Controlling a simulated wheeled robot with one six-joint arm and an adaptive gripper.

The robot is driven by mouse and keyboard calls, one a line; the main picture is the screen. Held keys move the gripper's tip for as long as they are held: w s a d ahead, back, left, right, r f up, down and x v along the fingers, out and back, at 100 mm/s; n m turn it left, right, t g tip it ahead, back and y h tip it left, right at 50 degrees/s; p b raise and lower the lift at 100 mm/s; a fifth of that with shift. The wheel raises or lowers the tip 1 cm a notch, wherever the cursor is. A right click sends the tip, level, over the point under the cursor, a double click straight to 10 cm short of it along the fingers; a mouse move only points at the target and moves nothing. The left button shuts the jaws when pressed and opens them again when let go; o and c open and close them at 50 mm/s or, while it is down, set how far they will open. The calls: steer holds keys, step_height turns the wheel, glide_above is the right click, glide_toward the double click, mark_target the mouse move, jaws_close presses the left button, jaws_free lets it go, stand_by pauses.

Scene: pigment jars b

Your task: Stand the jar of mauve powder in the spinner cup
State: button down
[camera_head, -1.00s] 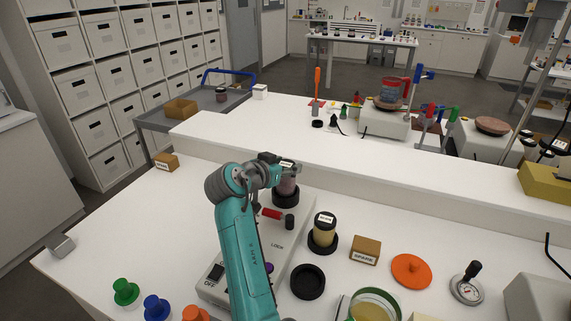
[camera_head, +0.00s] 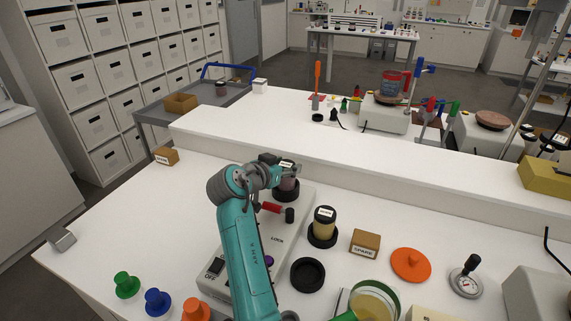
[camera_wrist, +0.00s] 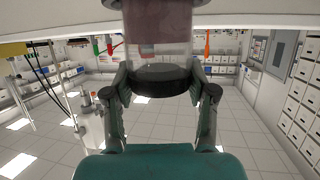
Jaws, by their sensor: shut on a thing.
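The jar of mauve powder (camera_head: 289,184) is upright in the black spinner cup (camera_head: 286,195) at the far end of the white machine (camera_head: 284,241). My gripper (camera_head: 284,165) is shut on its upper end. In the wrist view, which looks upside down, my gripper (camera_wrist: 161,88) has a finger on each side of the jar's black lid (camera_wrist: 160,80). The clear jar wall with mauve powder (camera_wrist: 158,22) lies beyond. I cannot tell whether the jar's base rests fully on the cup's floor.
A labelled yellowish jar (camera_head: 324,223) stands in a black ring to the right. An empty black ring (camera_head: 308,275) lies nearer. The raised white ledge (camera_head: 400,150) runs behind.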

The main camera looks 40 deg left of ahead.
steer(key=shift+f, duration=0.45)
steer(key=shift+c, duration=1.4)
jaws_free()
step_height(320, 180, up, 10)
